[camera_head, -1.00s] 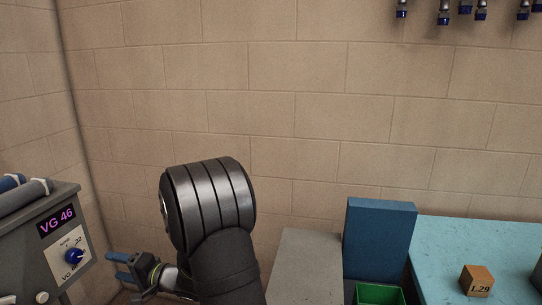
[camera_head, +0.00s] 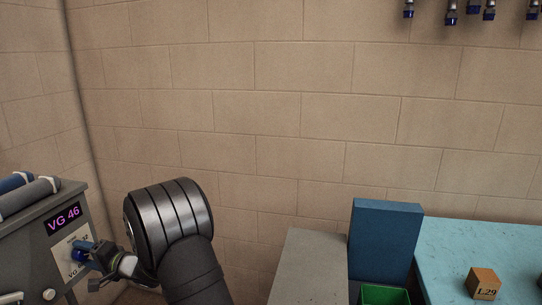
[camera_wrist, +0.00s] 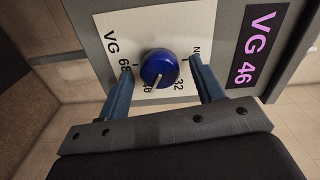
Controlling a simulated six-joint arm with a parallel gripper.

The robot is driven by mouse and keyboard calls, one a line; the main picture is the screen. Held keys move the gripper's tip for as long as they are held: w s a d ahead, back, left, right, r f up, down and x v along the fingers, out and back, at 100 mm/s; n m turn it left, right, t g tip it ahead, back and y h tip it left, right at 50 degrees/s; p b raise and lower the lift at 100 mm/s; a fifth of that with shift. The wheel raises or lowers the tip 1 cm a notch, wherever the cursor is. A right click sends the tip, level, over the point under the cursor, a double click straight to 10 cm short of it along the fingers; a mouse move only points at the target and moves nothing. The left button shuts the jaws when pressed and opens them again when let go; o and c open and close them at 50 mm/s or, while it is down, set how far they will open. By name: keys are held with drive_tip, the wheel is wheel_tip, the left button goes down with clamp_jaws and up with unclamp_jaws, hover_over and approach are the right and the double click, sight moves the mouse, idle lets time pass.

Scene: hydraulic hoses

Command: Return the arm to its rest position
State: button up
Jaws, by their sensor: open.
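My gripper (camera_wrist: 160,82) is open in the wrist view. Its two blue fingers stand on either side of a blue knob (camera_wrist: 160,68) on a white dial plate, with gaps visible between fingers and knob. The knob's pointer line is near the 46 mark. In the head view my gripper (camera_head: 80,263) is at the lower left, in front of the dial of the grey machine (camera_head: 30,245), and partly covers the knob. My arm is bent low at the left of the picture, not in any rest pose I can identify.
The machine's display (camera_head: 64,218) reads VG 46, and grey and blue cylinders lie on its top. At the right are a grey block (camera_head: 308,268), a blue panel (camera_head: 385,240), a green bin (camera_head: 384,296) and a light-blue table (camera_head: 460,245) with a wooden L29 cube (camera_head: 484,283). Hose ends hang above.

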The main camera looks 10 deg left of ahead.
drive_tip(key=shift+a, duration=0.4)
drive_tip(key=shift+d+n, duration=0.1)
drive_tip(key=shift+n, duration=0.5)
drive_tip(key=n, duration=1.2)
drive_tip(key=shift+n, duration=0.4)
drive_tip(key=n, duration=0.4)
drive_tip(key=shift+n, duration=0.4)
